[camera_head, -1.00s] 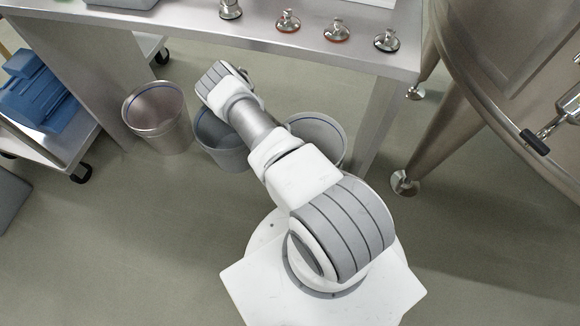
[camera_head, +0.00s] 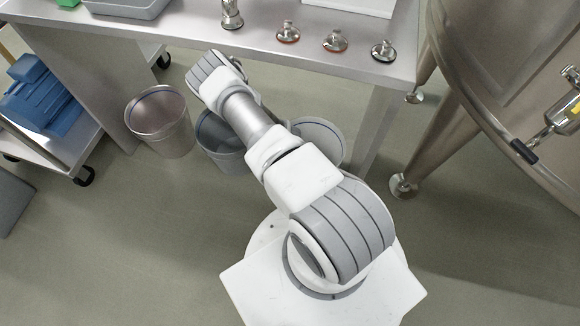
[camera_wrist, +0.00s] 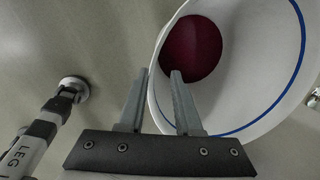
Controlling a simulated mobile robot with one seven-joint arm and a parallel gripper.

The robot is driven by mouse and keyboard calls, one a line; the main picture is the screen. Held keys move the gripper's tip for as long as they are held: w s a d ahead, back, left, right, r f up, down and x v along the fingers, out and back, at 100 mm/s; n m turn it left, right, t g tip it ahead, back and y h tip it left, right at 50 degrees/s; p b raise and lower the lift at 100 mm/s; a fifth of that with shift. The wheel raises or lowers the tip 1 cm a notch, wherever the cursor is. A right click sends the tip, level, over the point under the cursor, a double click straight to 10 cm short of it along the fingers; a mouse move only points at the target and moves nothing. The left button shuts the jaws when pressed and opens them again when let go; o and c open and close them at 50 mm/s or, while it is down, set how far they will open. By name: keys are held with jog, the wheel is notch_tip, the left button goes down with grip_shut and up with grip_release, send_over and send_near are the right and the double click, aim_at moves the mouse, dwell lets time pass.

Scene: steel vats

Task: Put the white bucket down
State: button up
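The white bucket (camera_wrist: 262,70) fills the right of the wrist view. It has a blue line inside its wall and dark red at its bottom. My gripper (camera_wrist: 159,74) has its two fingers apart, with the bucket's near rim showing between them. One finger appears outside the wall and the other over the inside. I see no contact on the rim. In the head view my gripper is hidden beyond my wrist. Three buckets stand on the floor there: left (camera_head: 160,130), middle (camera_head: 222,150) and right (camera_head: 322,133).
A steel table (camera_head: 180,27) stands over the buckets, with several metal fittings on top. A steel vat (camera_head: 500,70) stands at the right on legs. A cart (camera_head: 62,150) with a blue container (camera_head: 40,95) is at the left.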

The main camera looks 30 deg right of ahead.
notch_tip(320, 180, up, 6)
jog(key=p, duration=0.1)
jog(key=shift+s+a+r+p, duration=0.25)
jog(key=shift+s+a+p, duration=0.05)
jog(key=shift+s, duration=0.15)
